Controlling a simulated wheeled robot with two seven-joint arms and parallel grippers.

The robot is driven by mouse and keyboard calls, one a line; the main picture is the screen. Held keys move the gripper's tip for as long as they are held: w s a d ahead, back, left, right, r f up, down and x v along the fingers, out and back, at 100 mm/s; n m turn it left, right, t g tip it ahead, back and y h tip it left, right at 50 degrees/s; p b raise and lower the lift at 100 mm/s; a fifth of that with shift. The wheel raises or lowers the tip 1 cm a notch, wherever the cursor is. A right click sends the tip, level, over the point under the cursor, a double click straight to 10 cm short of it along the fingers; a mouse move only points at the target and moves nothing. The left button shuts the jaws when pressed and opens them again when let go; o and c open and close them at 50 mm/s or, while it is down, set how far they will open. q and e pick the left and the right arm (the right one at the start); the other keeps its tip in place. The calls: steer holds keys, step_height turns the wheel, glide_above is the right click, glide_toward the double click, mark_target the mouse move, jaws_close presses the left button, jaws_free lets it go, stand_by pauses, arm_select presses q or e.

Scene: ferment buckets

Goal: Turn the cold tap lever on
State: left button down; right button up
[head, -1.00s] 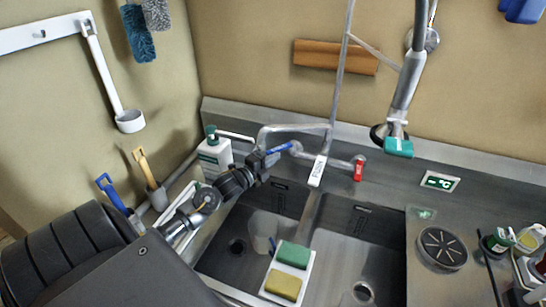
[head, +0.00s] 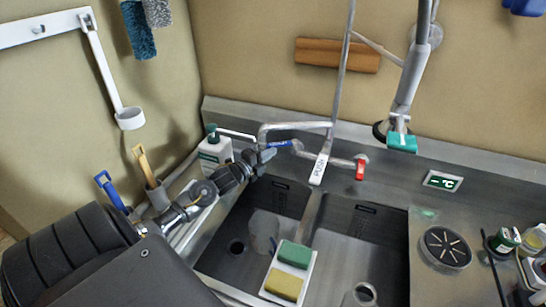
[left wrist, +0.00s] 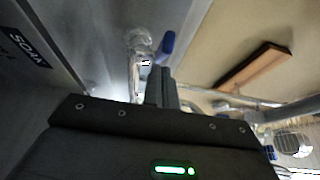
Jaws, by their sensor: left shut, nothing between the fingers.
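The cold tap lever (head: 279,144) is blue and sits at the left end of the tap body, below the back wall. In the head view it points left, roughly level, with its label facing me. My left gripper (head: 267,155) is shut and empty, with its tips at the lever's left end, just below it. In the left wrist view, the blue lever (left wrist: 167,45) shows just beyond the shut fingers (left wrist: 158,70), beside the shiny tap metal. I cannot tell whether fingers and lever touch. My right gripper is not in view.
The red lever (head: 360,170) hangs at the tap's right end. A white PUSH lever (head: 319,169) and the spout (head: 295,126) are close by. A soap bottle (head: 213,150) stands left of my gripper. The sink holds a tray with a green sponge (head: 294,254) and a yellow sponge (head: 284,284).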

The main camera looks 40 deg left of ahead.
arm_select(q)
steer(key=s+a+p, duration=0.1)
steer(key=s+p, duration=0.2)
steer(key=s, duration=0.8)
steer(key=shift+s+p, duration=0.25)
steer(key=shift+p, duration=0.15)
steer(key=shift+w+a, duration=0.1)
